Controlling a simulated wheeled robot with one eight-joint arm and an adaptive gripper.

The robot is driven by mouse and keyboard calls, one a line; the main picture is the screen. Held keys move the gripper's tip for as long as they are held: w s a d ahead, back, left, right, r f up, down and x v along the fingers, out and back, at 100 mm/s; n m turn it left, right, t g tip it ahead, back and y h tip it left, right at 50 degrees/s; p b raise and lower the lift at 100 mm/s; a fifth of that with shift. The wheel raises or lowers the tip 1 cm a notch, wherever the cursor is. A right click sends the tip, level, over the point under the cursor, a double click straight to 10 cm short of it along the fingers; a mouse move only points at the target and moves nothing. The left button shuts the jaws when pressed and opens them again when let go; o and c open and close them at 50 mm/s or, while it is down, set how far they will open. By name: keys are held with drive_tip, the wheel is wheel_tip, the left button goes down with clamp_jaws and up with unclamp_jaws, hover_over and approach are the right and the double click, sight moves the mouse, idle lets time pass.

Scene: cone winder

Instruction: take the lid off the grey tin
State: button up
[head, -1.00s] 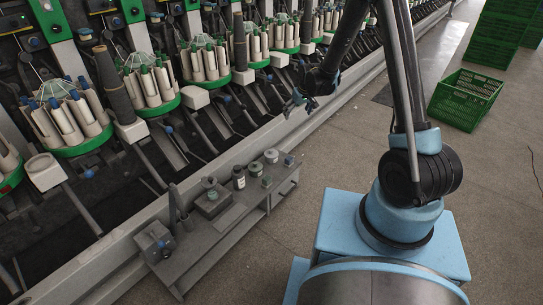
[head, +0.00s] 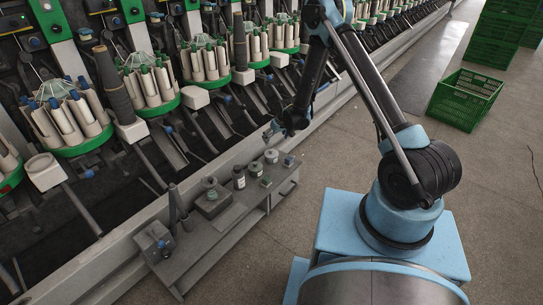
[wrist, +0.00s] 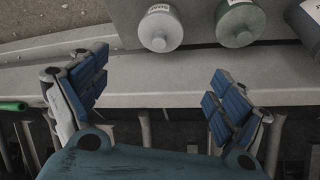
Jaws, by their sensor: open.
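The grey tin (head: 271,156) stands at the far end of the low grey bench, with a pale lid. In the wrist view the grey tin (wrist: 160,27) is at the top, seen from above, with a round knob and a white label. My gripper (head: 270,133) is just beyond the tin, on the winder side, above the bench. In the wrist view my gripper (wrist: 158,90) has its blue-padded fingers spread wide with nothing between them. The tin lies beyond the fingertips, untouched.
A greenish lidded tin (wrist: 240,22) stands beside the grey one, then a dark bottle (head: 238,178). Another tin (head: 210,183) sits on a block farther along the bench. The winder's rail (head: 110,262) runs close behind. A green crate (head: 465,98) stands on the open floor.

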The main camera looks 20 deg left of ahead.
sight(271, 150)
drive_tip(key=shift+x, duration=6.75)
drive_tip(key=shift+d, duration=0.1)
drive_tip(key=c, duration=0.9)
